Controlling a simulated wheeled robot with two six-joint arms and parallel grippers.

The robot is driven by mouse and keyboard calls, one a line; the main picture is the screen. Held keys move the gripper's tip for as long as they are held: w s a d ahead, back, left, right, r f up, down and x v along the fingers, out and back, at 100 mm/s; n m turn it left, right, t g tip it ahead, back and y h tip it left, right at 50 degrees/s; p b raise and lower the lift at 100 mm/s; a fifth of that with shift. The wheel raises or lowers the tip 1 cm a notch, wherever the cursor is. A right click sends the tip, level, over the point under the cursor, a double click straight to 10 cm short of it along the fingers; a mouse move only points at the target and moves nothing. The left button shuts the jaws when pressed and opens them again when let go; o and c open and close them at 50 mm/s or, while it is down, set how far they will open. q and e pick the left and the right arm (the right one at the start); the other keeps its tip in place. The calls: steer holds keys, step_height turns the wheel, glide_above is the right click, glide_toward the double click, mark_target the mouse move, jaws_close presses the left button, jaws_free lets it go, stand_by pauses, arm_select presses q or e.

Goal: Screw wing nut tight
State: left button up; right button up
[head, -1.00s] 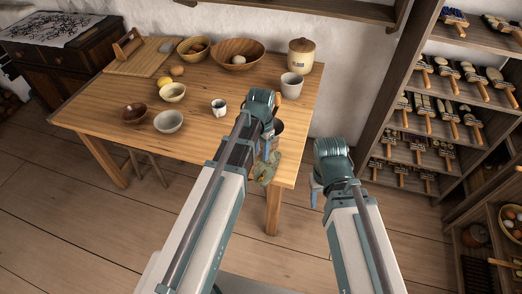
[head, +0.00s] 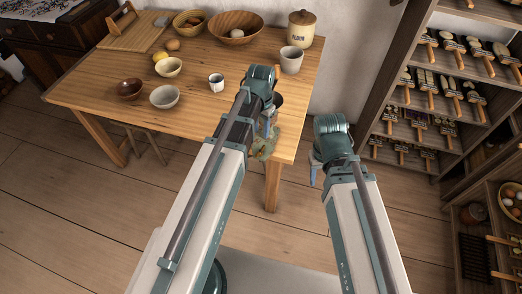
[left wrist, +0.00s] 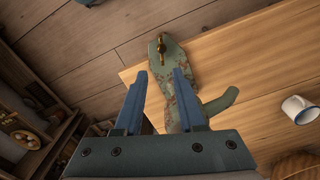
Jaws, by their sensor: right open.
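A brass wing nut (left wrist: 161,45) sits on a green, rust-speckled metal tool (left wrist: 188,92) at the table's edge, in the left wrist view. The tool also shows in the head view (head: 264,143), partly hidden by my left arm; the wing nut cannot be made out there. My left gripper (left wrist: 160,74) is open, its two blue fingers apart and empty, pointing toward the wing nut without touching it. It also shows in the head view (head: 269,122) above the table's front right corner. My right gripper (head: 314,172) is open and empty, off the table's right side.
The wooden table (head: 200,120) carries a white mug (head: 216,83), bowls, a grey cup (head: 291,60) and a flour jar (head: 301,29). A shelf with brushes (head: 440,90) stands at right. Floor is clear in front of the table.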

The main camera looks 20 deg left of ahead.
mark_target(261, 150)
arm_select(q)
step_height(261, 150, down, 11)
steer(key=b, duration=1)
jaws_close()
